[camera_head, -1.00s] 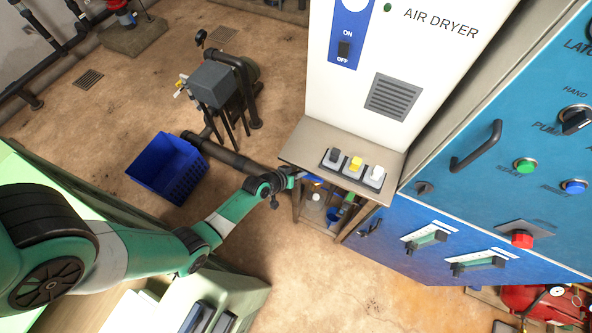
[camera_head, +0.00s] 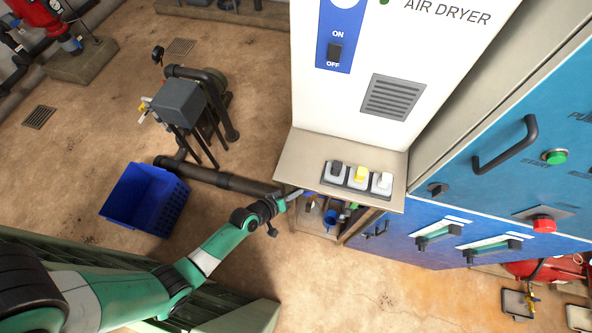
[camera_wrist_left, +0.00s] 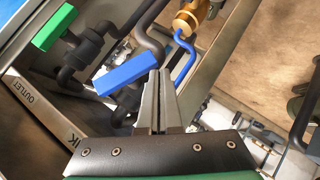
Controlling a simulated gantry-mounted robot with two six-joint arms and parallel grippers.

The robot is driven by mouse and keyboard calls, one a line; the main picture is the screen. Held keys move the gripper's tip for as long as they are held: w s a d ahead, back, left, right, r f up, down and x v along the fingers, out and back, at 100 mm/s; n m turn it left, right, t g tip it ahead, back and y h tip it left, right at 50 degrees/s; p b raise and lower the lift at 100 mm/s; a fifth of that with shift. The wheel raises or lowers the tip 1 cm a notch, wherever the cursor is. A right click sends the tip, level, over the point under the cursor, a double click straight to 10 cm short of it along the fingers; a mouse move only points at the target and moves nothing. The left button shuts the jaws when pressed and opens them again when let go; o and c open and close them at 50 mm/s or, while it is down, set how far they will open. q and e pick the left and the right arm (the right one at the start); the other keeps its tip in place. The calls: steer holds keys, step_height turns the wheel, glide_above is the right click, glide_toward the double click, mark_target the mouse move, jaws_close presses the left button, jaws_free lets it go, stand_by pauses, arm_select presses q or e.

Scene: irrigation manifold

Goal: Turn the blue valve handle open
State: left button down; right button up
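The blue valve handle (camera_wrist_left: 126,74) is a flat blue bar in the left wrist view, slanting up to the right on a dark pipe fitting. My left gripper (camera_wrist_left: 161,76) has its two fingers together with nothing visible between them. Its fingertips are right beside the handle's right end; I cannot tell whether they touch it. In the head view my left gripper (camera_head: 298,194) reaches to the left edge of the shelf space under the air dryer's ledge. The handle cannot be made out clearly there. My right gripper is not in view.
A green handle (camera_wrist_left: 54,27) sits left of the blue one. A brass fitting (camera_wrist_left: 196,18) with a blue hose (camera_wrist_left: 182,58) is to the right. The dryer's ledge (camera_head: 312,150) overhangs this spot. A blue crate (camera_head: 140,200) stands on the floor at left.

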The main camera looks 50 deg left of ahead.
arm_select(q)
steer(key=shift+w+d+f+b, duration=0.15)
steer(key=shift+d+f+b, duration=0.2)
steer(key=shift+f+b, duration=0.35)
steer(key=shift+f, duration=0.2)
stand_by(0.4)
steer(key=shift+r+p, duration=0.85)
